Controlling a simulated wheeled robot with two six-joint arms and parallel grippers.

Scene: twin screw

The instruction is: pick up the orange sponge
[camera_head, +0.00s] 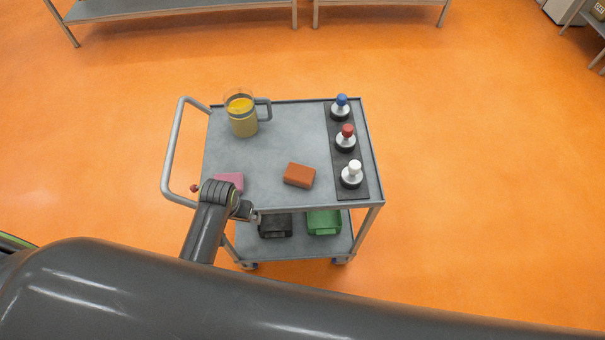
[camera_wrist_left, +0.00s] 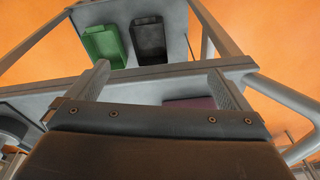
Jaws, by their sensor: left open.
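The orange sponge (camera_head: 299,175), a reddish-orange block, lies flat on the top of the grey cart (camera_head: 270,150), right of the middle near the front edge. My left gripper (camera_head: 249,213) is at the cart's front edge, left of and nearer than the sponge, apart from it. In the left wrist view my left gripper (camera_wrist_left: 158,70) has its two fingers wide apart with nothing between them. The orange sponge cannot be made out in that view. My right gripper is not in view.
A pink sponge (camera_head: 229,182) lies beside my left wrist. A jug of yellow liquid (camera_head: 243,122) stands at the back left. Blue-, red- and white-topped bottles (camera_head: 351,176) stand on a dark strip at right. Black (camera_head: 275,225) and green (camera_head: 324,222) bins sit on the lower shelf.

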